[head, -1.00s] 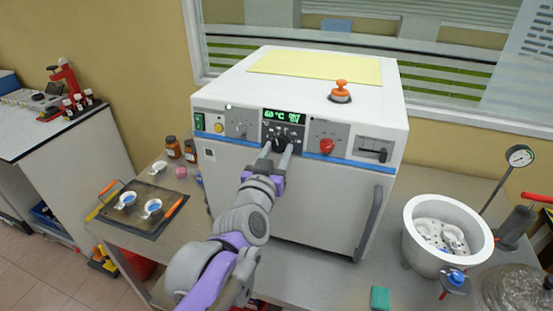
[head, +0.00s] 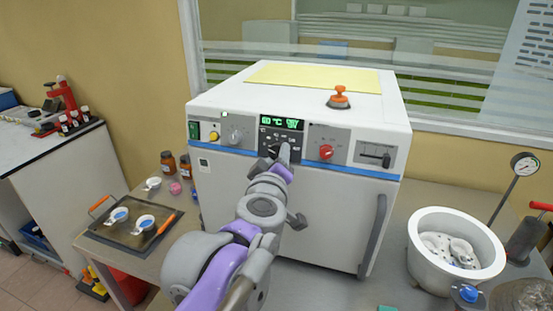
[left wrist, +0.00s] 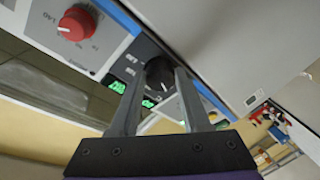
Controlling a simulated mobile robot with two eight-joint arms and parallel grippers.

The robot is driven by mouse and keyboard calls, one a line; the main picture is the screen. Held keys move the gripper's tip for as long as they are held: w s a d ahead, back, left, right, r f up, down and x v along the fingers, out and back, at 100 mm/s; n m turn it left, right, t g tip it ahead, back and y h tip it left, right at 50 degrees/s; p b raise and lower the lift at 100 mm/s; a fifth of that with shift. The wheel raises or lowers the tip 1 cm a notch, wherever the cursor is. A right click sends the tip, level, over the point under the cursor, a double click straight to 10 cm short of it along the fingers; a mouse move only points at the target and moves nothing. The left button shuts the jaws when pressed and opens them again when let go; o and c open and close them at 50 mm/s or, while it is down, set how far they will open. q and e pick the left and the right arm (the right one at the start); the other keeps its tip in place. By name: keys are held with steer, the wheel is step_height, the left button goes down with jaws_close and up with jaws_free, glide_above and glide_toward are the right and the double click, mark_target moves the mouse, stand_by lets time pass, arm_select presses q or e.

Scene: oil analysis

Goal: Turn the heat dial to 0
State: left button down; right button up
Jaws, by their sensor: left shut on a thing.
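The white oven-like machine (head: 290,190) stands on the bench with a control strip across its upper front. A black dial (head: 268,151) sits below the green display (head: 281,123), which shows a °C reading I can only partly read. My left gripper (head: 284,153) is shut on this dial, its fingers partly hiding it. In the left wrist view the black dial (left wrist: 160,71) sits between the two fingertips (left wrist: 158,80). The dial's scale and pointer are too small or covered to read. My right gripper is not in view.
A red knob (head: 326,152) labelled LOAD sits right of the dial, a grey knob (head: 235,136) left. A slider panel (head: 375,154) is farther right. A dark tray (head: 132,228) with small dishes lies at left. A white pot (head: 455,252) stands at right.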

arm_select(q)
steer(key=shift+n, duration=0.6)
steer(key=shift+c, duration=1.8)
jaws_free()
steer(key=s+a+r, duration=0.1)
steer(key=s, duration=0.9)
steer(key=shift+s+r, duration=0.3)
steer(key=shift+s, duration=0.05)
steer(key=shift+a, duration=0.1)
